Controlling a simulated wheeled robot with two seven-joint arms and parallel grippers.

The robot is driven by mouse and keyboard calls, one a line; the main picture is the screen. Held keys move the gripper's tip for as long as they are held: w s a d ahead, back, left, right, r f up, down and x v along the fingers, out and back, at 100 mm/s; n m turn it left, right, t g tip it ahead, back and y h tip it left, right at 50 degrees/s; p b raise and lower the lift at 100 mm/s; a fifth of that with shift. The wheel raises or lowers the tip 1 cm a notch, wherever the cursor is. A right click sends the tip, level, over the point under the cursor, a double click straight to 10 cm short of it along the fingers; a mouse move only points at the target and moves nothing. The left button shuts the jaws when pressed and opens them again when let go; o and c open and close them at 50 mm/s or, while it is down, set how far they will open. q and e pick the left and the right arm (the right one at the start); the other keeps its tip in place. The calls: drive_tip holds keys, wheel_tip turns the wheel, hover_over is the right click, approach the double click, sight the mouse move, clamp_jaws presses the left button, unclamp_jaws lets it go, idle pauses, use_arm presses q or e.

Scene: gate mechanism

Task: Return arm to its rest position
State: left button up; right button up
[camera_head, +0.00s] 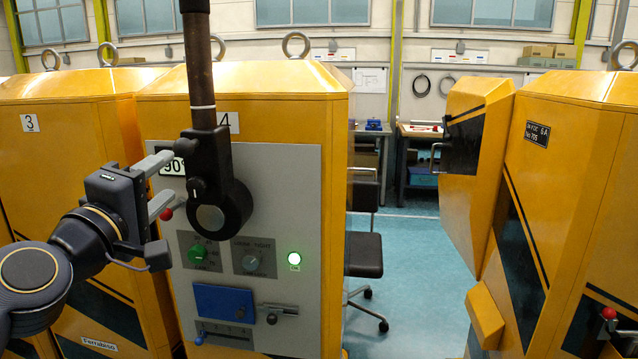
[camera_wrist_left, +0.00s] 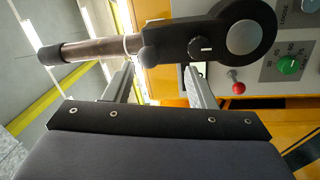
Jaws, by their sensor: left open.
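My left gripper (camera_head: 170,177) is open beside the left edge of the grey panel (camera_head: 290,215) on the yellow cabinet marked 4. A lever with a dark metal bar (camera_head: 200,70) and a black round hub (camera_head: 222,195) stands upright on this panel. In the wrist view the lever's bar (camera_wrist_left: 90,53) and hub (camera_wrist_left: 235,38) lie across the picture beyond my two spread fingers (camera_wrist_left: 158,80). The fingers look close to the lever; I cannot tell whether they touch it. My right gripper is not in view.
A yellow gate (camera_head: 470,170) stands at right. Blue floor (camera_head: 425,250) lies open between.

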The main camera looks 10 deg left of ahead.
use_arm(q)
drive_tip(key=s+d+f+m+g+p, duration=0.1)
drive_tip(key=s+f+m+g, duration=0.3)
drive_tip(key=f, duration=0.6)
drive_tip(key=s+d+f+m+g+h+p, duration=0.1)
drive_tip(key=s+d+f+m+g, duration=0.3)
drive_tip(key=s+f, duration=0.5)
drive_tip(key=s+d+f+m+g+h+p, duration=0.1)
drive_tip(key=s+d+f+m+g+p, duration=0.1)
drive_tip(key=s+f+g, duration=0.4)
wheel_tip(320, 180, down, 5)
drive_tip(key=s+m+p, duration=0.1)
drive_tip(key=m, duration=0.1)
drive_tip(key=shift+s+d+m, duration=0.2)
drive_tip(key=shift+d+m, duration=0.1)
drive_tip(key=shift+m, duration=0.1)
drive_tip(key=shift+r, duration=0.1)
drive_tip(key=shift+c, duration=0.2)
